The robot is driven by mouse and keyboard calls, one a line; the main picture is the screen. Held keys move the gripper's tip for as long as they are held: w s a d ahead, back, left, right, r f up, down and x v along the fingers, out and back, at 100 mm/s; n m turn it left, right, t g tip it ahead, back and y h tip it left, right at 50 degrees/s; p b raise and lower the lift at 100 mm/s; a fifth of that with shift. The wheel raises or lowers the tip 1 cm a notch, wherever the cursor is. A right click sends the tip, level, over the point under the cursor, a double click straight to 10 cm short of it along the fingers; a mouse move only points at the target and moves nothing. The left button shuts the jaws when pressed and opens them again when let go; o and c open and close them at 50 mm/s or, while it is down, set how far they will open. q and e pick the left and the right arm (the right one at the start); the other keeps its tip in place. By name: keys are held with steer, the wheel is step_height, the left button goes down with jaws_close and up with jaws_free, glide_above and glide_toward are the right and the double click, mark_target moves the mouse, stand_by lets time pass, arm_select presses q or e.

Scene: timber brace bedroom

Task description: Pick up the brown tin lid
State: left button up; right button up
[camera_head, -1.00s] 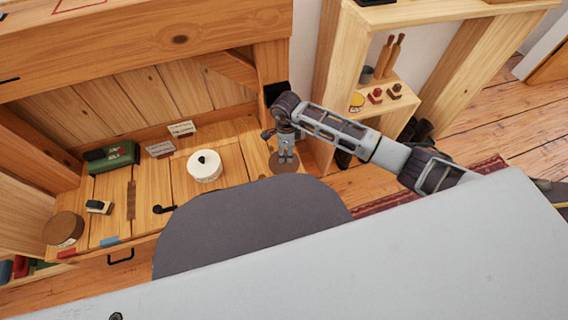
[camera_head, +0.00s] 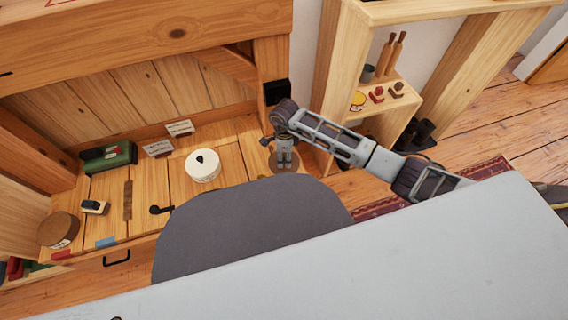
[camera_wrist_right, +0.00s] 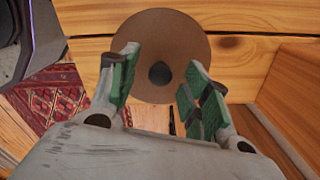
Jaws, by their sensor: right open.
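The brown tin lid (camera_wrist_right: 160,22) is a flat round disc with a dark knob (camera_wrist_right: 160,73) in the right wrist view. It lies on the wooden desk top, and its edge shows around my gripper in the head view (camera_head: 303,164). My right gripper (camera_head: 284,166) points down over the lid. In the right wrist view its green-padded fingers (camera_wrist_right: 163,68) are open, with the knob showing between them. I cannot tell the exact height of the fingertips above the lid. My left gripper is not in view.
A white tin (camera_head: 203,166) with a dark knob stands left of the lid. A black pipe (camera_head: 160,210), a green box (camera_head: 108,157), small cards (camera_head: 180,128) and a round brown box (camera_head: 58,230) are farther left. A wooden post (camera_head: 272,62) rises behind my gripper.

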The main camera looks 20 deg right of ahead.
steer(key=shift+f, duration=0.65)
